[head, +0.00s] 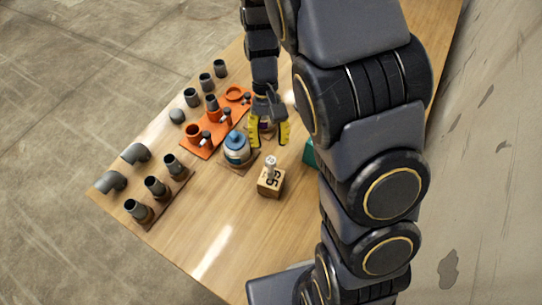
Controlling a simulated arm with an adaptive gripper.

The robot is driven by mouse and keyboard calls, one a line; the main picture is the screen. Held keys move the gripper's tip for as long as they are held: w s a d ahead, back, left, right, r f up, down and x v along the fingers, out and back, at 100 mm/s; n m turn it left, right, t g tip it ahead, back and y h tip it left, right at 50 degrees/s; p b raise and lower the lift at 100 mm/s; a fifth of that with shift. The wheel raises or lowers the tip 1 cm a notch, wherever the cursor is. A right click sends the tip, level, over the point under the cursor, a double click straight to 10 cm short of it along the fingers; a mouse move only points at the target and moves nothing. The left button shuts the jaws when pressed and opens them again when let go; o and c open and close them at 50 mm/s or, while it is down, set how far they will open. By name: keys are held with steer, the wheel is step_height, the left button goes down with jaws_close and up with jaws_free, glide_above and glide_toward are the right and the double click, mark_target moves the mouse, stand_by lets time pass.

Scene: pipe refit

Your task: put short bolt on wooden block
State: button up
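The wooden block (271,186) stands on the table in the middle of the head view, with dark number marks on its sides. A small silvery bolt-like piece (270,163) stands upright on top of the block. It looks like the short bolt, but it is too small to be sure. My gripper (269,137) points down behind the block, farther up the picture and apart from it. Its two yellow fingers are spread. A small brownish object shows partly between and behind them; I see no grip on it.
An orange tray (196,150) with pipe parts lies beyond. Several grey pipe pieces (157,187) stand at left. A teal object (310,154) is partly hidden by my arm. The table's front is clear.

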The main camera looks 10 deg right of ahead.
steer(key=s+d+r+t, duration=0.1)
steer(key=s+r, duration=0.5)
steer(key=r, duration=0.3)
steer(key=s+d+r+n+t, duration=0.1)
steer(key=s+r+t, duration=0.1)
steer(key=s, duration=1)
steer(key=shift+d+r+h, duration=0.15)
steer(key=shift+r+h, duration=0.15)
steer(key=shift+r, duration=0.5)
